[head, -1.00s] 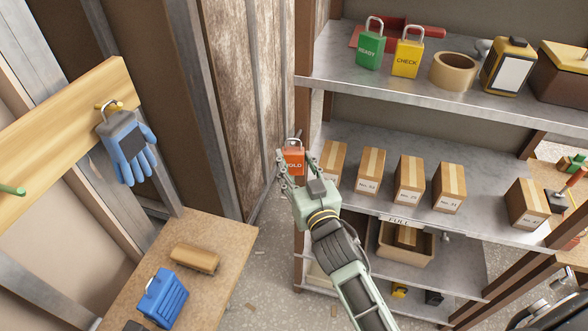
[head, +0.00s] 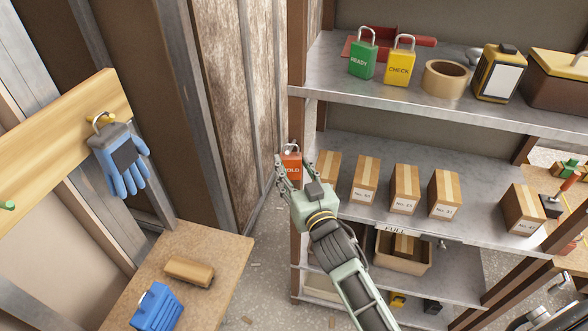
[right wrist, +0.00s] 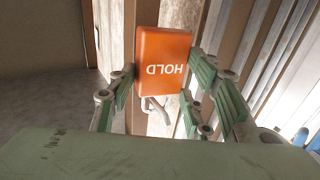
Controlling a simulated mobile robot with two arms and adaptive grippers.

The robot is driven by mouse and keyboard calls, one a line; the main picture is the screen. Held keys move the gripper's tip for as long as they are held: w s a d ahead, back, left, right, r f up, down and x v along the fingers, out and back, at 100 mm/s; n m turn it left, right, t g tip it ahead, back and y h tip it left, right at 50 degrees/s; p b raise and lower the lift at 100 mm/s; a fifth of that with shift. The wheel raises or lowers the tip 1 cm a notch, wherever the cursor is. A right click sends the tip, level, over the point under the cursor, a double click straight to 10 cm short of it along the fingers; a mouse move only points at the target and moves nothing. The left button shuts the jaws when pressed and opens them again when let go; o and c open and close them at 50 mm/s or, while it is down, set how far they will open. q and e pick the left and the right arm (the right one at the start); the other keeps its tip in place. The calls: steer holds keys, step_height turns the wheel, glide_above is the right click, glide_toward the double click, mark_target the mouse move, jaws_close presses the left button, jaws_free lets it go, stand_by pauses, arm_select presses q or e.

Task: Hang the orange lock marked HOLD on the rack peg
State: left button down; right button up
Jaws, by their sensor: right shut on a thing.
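The orange lock (head: 291,168) marked HOLD is upright in the head view, its shackle on top, in front of the shelf unit's left post. My right gripper (head: 290,178) is shut on it by its sides. In the right wrist view the lock (right wrist: 163,62) shows upside down between the fingers (right wrist: 160,72), with its metal shackle (right wrist: 156,108) towards the palm. The wooden rack board (head: 60,135) is at the left. It has a green peg (head: 8,205) and a brass peg (head: 102,118) with blue gloves (head: 122,168) on it. My left gripper is not in view.
A green READY lock (head: 362,60) and a yellow CHECK lock (head: 399,67) stand on the upper shelf (head: 330,75). Several cartons stand on the shelf below. A bench (head: 225,245) with a brush (head: 189,271) and a blue item (head: 156,306) is below the rack board.

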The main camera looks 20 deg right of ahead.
steer(key=o, duration=1.2)
steer(key=shift+s, duration=0.1)
steer(key=s, duration=1.1)
steer(key=shift+s+d, duration=0.1)
steer(key=shift+s, duration=0.3)
